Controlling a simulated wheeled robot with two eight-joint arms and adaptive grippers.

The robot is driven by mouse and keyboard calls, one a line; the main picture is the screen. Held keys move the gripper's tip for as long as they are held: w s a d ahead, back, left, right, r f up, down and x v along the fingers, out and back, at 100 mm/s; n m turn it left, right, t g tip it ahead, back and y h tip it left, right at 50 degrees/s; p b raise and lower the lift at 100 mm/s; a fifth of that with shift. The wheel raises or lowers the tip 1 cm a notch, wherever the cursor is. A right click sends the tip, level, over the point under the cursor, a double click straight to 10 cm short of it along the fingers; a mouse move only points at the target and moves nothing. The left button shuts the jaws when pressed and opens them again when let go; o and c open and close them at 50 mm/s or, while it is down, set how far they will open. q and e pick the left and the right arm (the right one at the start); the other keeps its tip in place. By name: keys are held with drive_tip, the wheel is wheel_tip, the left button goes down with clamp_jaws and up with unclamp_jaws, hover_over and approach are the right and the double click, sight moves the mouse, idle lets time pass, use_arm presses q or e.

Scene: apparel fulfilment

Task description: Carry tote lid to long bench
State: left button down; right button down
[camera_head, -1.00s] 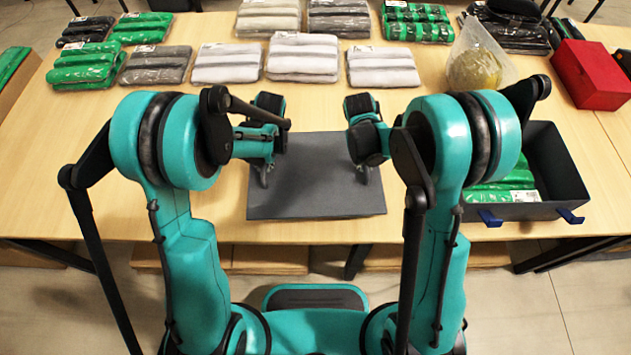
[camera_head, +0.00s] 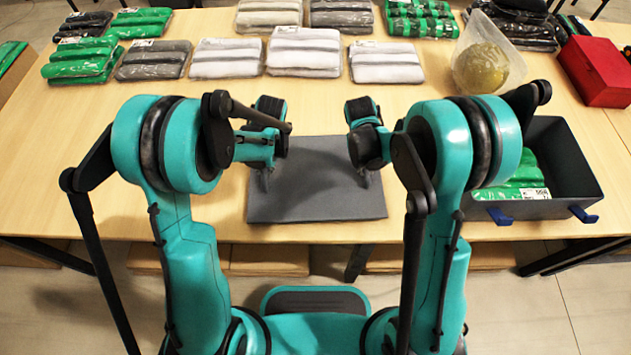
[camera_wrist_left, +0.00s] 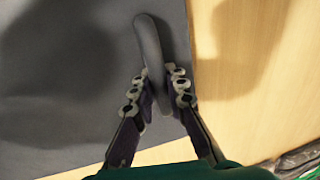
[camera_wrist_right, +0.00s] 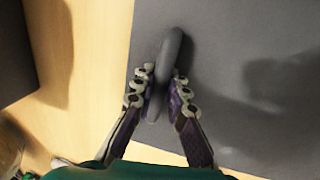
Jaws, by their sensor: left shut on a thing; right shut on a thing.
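The tote lid (camera_head: 318,207) is a flat dark grey panel in front of me, over the front part of the wooden bench (camera_head: 130,190). In the head view, my left gripper (camera_head: 264,180) is at its left side and my right gripper (camera_head: 365,178) at its right side. In the left wrist view, my left gripper (camera_wrist_left: 155,95) is shut on a grey bar handle (camera_wrist_left: 150,45) of the lid. In the right wrist view, my right gripper (camera_wrist_right: 160,88) is shut on the other handle (camera_wrist_right: 172,50). I cannot tell the gap beneath the lid.
A dark open tote (camera_head: 565,170) with green packages stands at the right. Several wrapped garments (camera_head: 303,52) line the back. A clear bag (camera_head: 487,62) and a red box (camera_head: 597,70) are at back right. The bench left of the lid is clear.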

use_arm(q)
drive_tip(key=c, duration=1.5)
unclamp_jaws()
drive_tip(key=shift+f, duration=0.1)
drive_tip(key=shift+c, duration=0.2)
use_arm(e)
drive_tip(key=c, duration=1.5)
unclamp_jaws()
drive_tip(key=shift+f, duration=0.1)
drive_tip(key=shift+c, duration=0.2)
drive_tip(key=shift+r, duration=0.2)
use_arm(q)
wheel_tip(320, 180, up, 12)
drive_tip(key=d, duration=0.2)
drive_tip(key=shift+d, duration=0.2)
use_arm(e)
wheel_tip(320, 180, up, 11)
drive_tip(key=a, duration=0.2)
drive_tip(key=shift+a+r, duration=0.15)
drive_tip(key=shift+r, duration=0.05)
drive_tip(key=shift+s, duration=0.1)
